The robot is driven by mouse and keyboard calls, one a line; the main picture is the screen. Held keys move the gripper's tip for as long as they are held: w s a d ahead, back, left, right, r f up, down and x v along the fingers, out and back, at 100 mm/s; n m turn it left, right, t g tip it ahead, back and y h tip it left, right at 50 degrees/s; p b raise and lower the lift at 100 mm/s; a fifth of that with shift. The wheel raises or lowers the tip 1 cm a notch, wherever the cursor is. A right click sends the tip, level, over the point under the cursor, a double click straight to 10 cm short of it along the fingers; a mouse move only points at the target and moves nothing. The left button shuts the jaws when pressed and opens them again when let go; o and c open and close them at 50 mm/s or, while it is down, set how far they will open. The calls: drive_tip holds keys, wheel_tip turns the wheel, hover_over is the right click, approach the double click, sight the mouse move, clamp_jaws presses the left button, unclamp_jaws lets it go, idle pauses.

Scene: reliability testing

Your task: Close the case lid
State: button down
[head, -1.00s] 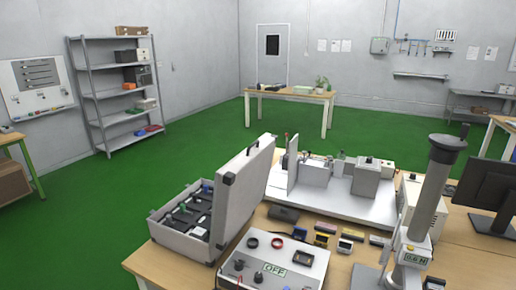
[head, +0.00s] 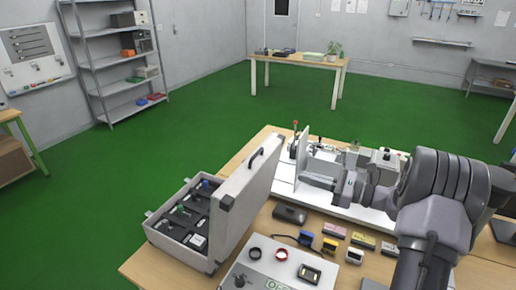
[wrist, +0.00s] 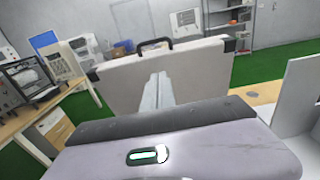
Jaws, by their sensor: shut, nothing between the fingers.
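The grey case (head: 165,250) stands at the left end of the wooden table, its tray holding several dark compartments with small parts. Its lid (head: 247,207) stands open, roughly upright on the case's right side, with a black handle on its top edge. In the wrist view the lid (wrist: 205,88) faces me, broad and pale, with the handle on top. My gripper (head: 304,179) is shut and empty, to the right of the lid and apart from it, pointing left. Its fingers show in the wrist view (wrist: 155,80) in front of the lid.
A white box marked OFF (head: 290,262) sits in front of the lid's right side. Several small meters (head: 330,245) and a dark block (head: 290,214) lie on the table. A test fixture with an upright plate (head: 303,160) stands behind my gripper.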

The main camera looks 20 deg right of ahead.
drive_tip(key=b, duration=0.1)
approach(262, 167)
drive_tip(key=x, duration=0.5)
drive_tip(key=shift+w+a, duration=0.1)
drive_tip(key=shift+w, duration=0.1)
drive_tip(key=shift+w+a+r, duration=0.45)
drive_tip(key=shift+w+r, duration=0.05)
drive_tip(key=shift+r, duration=0.2)
drive_tip(key=shift+w+a+r, duration=0.45)
drive_tip(key=shift+r, duration=0.25)
